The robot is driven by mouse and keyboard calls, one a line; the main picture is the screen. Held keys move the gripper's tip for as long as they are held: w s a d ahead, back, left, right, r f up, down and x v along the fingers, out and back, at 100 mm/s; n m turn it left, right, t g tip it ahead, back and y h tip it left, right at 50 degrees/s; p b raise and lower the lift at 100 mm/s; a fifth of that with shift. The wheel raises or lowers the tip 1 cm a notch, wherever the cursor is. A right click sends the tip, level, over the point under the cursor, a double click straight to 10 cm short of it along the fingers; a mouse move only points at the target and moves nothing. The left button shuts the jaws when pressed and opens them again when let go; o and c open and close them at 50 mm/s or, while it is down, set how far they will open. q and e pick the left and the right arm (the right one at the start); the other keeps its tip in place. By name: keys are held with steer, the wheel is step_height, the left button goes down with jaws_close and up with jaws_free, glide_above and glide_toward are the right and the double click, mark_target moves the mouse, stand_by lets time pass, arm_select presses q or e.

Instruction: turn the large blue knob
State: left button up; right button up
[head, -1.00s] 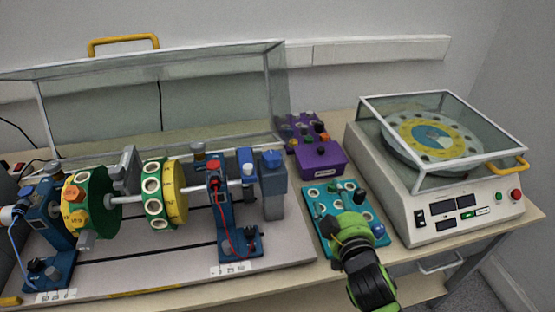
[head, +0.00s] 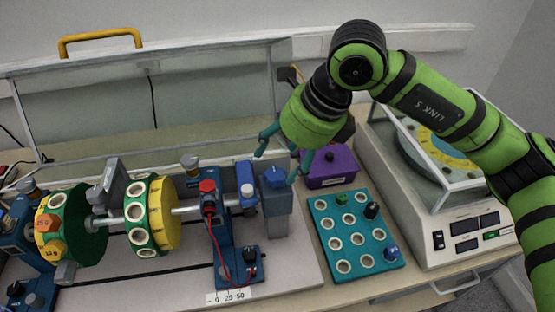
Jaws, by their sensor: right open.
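My right gripper (head: 277,168) reaches in from the right, pointing down, with its thin teal fingers spread apart and nothing seen between them. Its fingertips are around the top of a blue-capped grey block (head: 276,200) at the right end of the shaft rig; I cannot tell whether they touch it. I cannot tell which is the large blue knob. My left gripper is not in view.
A shaft with green and yellow discs (head: 150,212) lies to the left, under a raised clear cover (head: 150,110). A purple box (head: 330,168) is behind the teal panel. A white machine (head: 425,245) stands at right, partly behind my arm.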

mark_target(276, 174)
steer(key=shift+w+d+f+h+p, duration=0.3)
steer(key=shift+w+d, duration=0.05)
steer(key=shift+d, duration=0.05)
steer(key=p+x, duration=0.1)
steer(key=x, duration=0.4)
steer(key=shift+a+r+p, duration=0.1)
steer(key=shift+p, duration=0.3)
steer(key=shift+w+a+f, duration=0.15)
steer(key=shift+f, duration=0.4)
steer(key=shift+c, duration=0.4)
steer(key=shift+r, duration=0.1)
steer(key=c, duration=1)
